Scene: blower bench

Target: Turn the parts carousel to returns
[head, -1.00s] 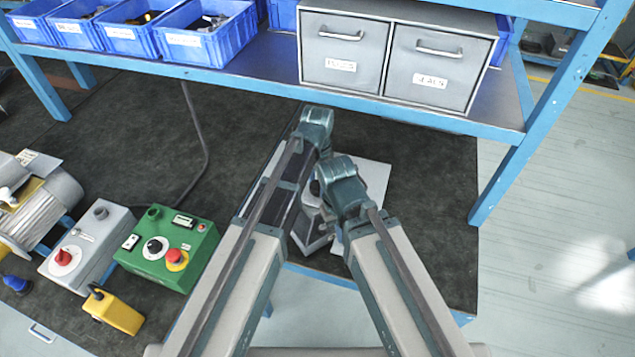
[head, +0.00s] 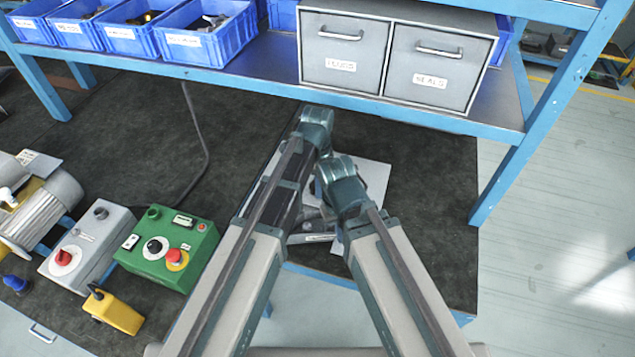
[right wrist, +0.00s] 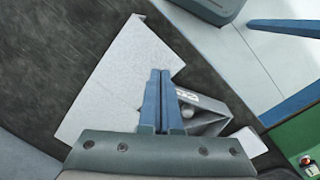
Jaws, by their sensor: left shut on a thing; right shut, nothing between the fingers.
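The parts carousel (head: 312,226) is a small grey unit with angled sides on a pale square plate (head: 374,182), largely hidden under my two arms. One pale label shows on its near side. In the right wrist view, part of the carousel (right wrist: 208,120) shows as grey walls with a partly covered dark-lettered label. My left gripper (head: 318,190) is down at the carousel and shut on it; its fingertips are mostly hidden in the head view. My right gripper (right wrist: 160,74) is shut and empty, its blue fingers together in front of the carousel. Whether they touch it, I cannot tell.
A green control box (head: 168,250), a grey switch box (head: 85,248), a yellow tool (head: 113,312) and a motor (head: 45,212) stand left on the dark mat. A shelf with blue bins (head: 205,42) and grey drawers (head: 342,60) crosses behind. The mat right of the plate is clear.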

